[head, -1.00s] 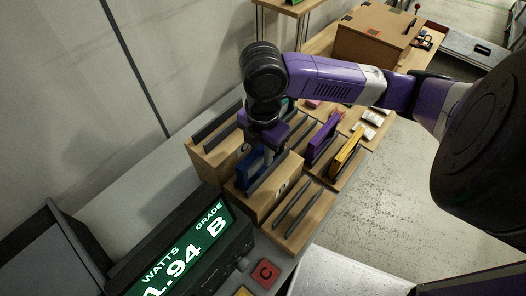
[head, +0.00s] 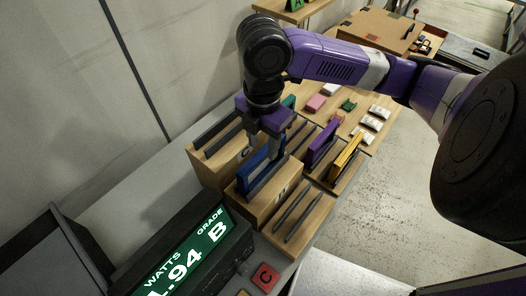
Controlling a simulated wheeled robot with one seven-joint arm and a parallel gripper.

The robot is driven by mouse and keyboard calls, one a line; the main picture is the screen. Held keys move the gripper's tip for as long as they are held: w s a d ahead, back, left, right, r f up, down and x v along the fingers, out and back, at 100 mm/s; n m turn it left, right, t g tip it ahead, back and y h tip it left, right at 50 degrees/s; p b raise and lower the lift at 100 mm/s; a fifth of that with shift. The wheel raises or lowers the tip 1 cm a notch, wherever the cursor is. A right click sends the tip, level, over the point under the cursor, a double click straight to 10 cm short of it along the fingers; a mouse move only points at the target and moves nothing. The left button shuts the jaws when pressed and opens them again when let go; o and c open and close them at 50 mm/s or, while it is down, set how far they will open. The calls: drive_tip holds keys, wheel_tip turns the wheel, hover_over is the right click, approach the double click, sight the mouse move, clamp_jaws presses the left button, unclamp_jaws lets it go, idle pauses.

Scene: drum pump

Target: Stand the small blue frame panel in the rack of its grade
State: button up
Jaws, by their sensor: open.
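The small blue frame panel (head: 254,170) stands on edge in a slot of the wooden rack (head: 262,208) in the middle of the group. A letter on that rack's face is too small to read surely. My gripper (head: 266,149) is open above the panel, its fingers pointing down around or just above the panel's top edge. I cannot tell whether they touch it. The display (head: 190,252) at the lower left reads WATTS 1.94 and GRADE B.
Another rack (head: 215,165) stands behind to the left and an empty one (head: 298,222) in front. A purple panel (head: 322,145) and a yellow panel (head: 346,156) stand in racks to the right. A red C button (head: 265,277) lies near the display. Small parts lie on the wooden table beyond.

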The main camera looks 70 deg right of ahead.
wheel_tip(320, 180, up, 6)
drive_tip(key=shift+f+p, duration=0.1)
drive_tip(key=shift+p, duration=0.3)
drive_tip(key=shift+s, duration=0.1)
idle(0.4)
